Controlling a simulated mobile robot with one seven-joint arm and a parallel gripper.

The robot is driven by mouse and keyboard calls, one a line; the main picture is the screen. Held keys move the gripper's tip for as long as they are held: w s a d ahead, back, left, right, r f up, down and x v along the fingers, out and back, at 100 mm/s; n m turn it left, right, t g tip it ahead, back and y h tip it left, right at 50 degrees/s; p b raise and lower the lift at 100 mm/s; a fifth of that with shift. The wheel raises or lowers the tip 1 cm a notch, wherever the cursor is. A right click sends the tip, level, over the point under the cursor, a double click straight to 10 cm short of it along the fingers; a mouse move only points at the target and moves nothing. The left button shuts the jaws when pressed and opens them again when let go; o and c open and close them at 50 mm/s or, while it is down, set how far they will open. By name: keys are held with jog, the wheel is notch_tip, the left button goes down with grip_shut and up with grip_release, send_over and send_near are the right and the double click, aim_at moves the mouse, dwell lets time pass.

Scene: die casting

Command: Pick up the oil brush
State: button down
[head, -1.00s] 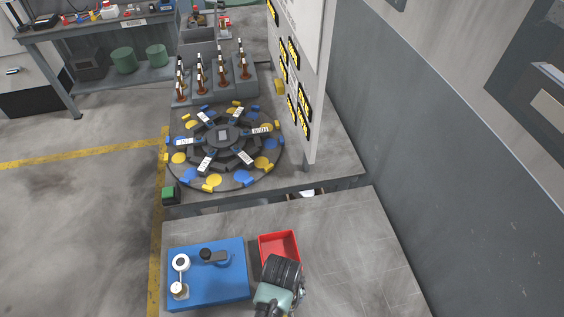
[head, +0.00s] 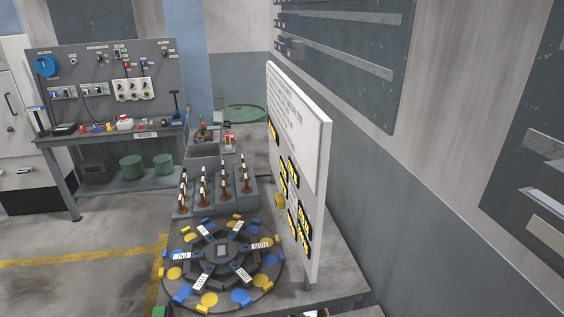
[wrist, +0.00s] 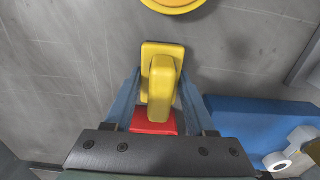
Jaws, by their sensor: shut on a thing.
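My gripper (wrist: 160,88) shows only in the wrist view. Its bluish fingers are shut on a yellow piece (wrist: 161,85), a narrow block on a wider flat yellow end. I cannot tell any bristles on it. In the head view several slim brown, white and black upright items, brush-like in shape (head: 224,187), stand in a stepped grey rack (head: 248,203). They are too small to tell which, if any, is the oil brush. My gripper is out of the head view.
The round turntable (head: 222,250) with yellow and blue pads stands before the rack, beside a tall white sign board (head: 312,180). A red tray (wrist: 153,122) shows below the yellow piece, with a blue mat (wrist: 245,115) to its right. A tool bench (head: 110,140) stands at back left.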

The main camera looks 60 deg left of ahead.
notch_tip(320, 180, up, 10)
jog(key=shift+r, duration=0.1)
dwell(0.4)
jog(key=c, duration=0.9)
grip_release()
jog(key=c, duration=0.5)
